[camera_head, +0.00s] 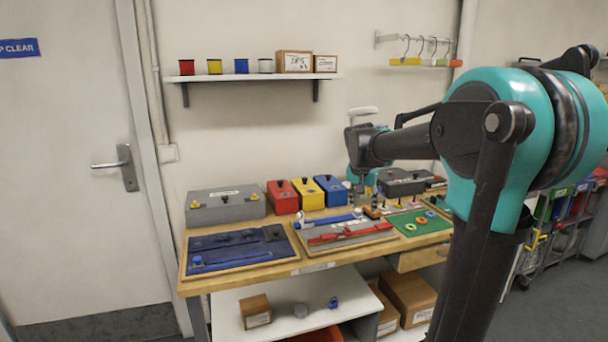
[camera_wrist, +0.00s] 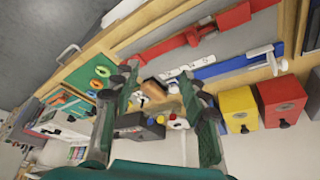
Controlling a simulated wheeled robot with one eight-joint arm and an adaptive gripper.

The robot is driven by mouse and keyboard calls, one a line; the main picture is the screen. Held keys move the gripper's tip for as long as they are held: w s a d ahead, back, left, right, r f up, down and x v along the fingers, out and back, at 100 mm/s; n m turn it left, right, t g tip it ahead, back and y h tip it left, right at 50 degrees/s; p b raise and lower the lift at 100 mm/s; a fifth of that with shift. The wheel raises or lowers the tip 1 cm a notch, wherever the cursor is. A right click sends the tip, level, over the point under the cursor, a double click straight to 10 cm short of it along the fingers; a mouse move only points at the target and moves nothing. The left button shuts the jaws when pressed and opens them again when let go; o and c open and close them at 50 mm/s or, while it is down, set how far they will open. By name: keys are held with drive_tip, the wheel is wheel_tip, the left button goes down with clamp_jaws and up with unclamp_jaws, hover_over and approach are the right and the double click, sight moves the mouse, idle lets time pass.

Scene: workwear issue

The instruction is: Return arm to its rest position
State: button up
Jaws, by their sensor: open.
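My arm reaches from the right over the workbench (camera_head: 230,281) in the head view. My gripper (camera_wrist: 160,77) is open in the wrist view, its two dark fingers apart with nothing held between them. In the head view its end is small and partly hidden near the back of the bench. Beyond the fingers in the wrist view lie the red tool (camera_wrist: 205,36) and the blue tool (camera_wrist: 235,64), apart from the gripper.
Red (camera_head: 283,198), yellow (camera_head: 307,194) and blue (camera_head: 330,190) boxes stand at the bench back beside a grey case (camera_head: 225,207). A green mat (camera_head: 409,229) with rings lies right. A wall shelf (camera_head: 250,77) and a hook rail (camera_head: 388,38) are above. The floor is partly visible right.

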drive_tip(key=s+f+n+y, duration=0.1)
drive_tip(key=s+f+n, duration=0.1)
drive_tip(key=s+f, duration=0.8)
drive_tip(key=s+f+n+y, duration=0.1)
drive_tip(key=s+f+n, duration=0.2)
drive_tip(key=s+f, duration=0.8)
drive_tip(key=s, duration=0.7)
drive_tip(key=shift+s, duration=0.2)
drive_tip(key=shift+r, duration=0.1)
drive_tip(key=shift+c, duration=0.2)
idle(1.4)
